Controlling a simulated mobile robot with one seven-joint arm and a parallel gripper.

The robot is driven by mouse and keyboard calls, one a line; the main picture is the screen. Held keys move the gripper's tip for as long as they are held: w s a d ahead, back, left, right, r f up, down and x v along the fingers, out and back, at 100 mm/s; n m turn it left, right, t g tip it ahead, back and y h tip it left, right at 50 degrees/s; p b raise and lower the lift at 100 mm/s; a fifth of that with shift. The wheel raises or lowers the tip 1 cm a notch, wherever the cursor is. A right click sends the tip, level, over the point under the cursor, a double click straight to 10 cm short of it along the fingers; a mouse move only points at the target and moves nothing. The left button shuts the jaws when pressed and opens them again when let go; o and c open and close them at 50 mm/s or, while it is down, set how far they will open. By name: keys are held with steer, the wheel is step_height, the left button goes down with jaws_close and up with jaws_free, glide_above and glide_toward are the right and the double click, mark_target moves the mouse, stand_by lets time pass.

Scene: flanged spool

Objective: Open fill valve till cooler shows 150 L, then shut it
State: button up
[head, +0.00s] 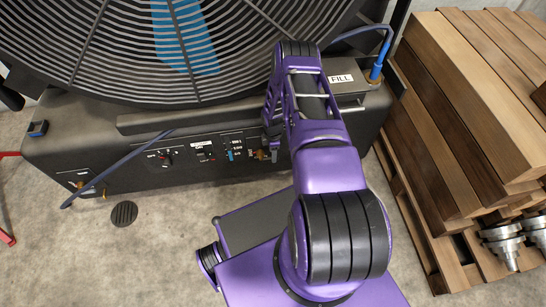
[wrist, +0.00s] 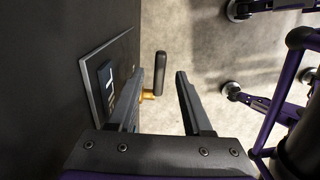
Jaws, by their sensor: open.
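The cooler (head: 100,140) is a dark grey cabinet under a large round fan grille. On its front, a level gauge (head: 230,151) shows a blue column beside small marks, too small to read surely. Right of it is the brass fill valve (head: 262,155), partly hidden by my arm in the head view. In the wrist view, the valve's dark lever (wrist: 160,70) stands out from a brass stem (wrist: 148,94). My gripper (wrist: 160,74) is open, its fingers on either side of the lever in the picture. I cannot tell how deep the lever lies between them.
A blue hose (head: 378,62) enters the cooler's top right by the FILL label (head: 341,78). A panel knob (head: 167,158) and switch (head: 207,152) sit left of the gauge. Stacked timber (head: 480,90) on a pallet stands close on the right. A floor drain (head: 124,213) lies in front.

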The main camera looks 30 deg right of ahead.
steer(key=shift+f, duration=1.15)
jaws_close()
stand_by(0.6)
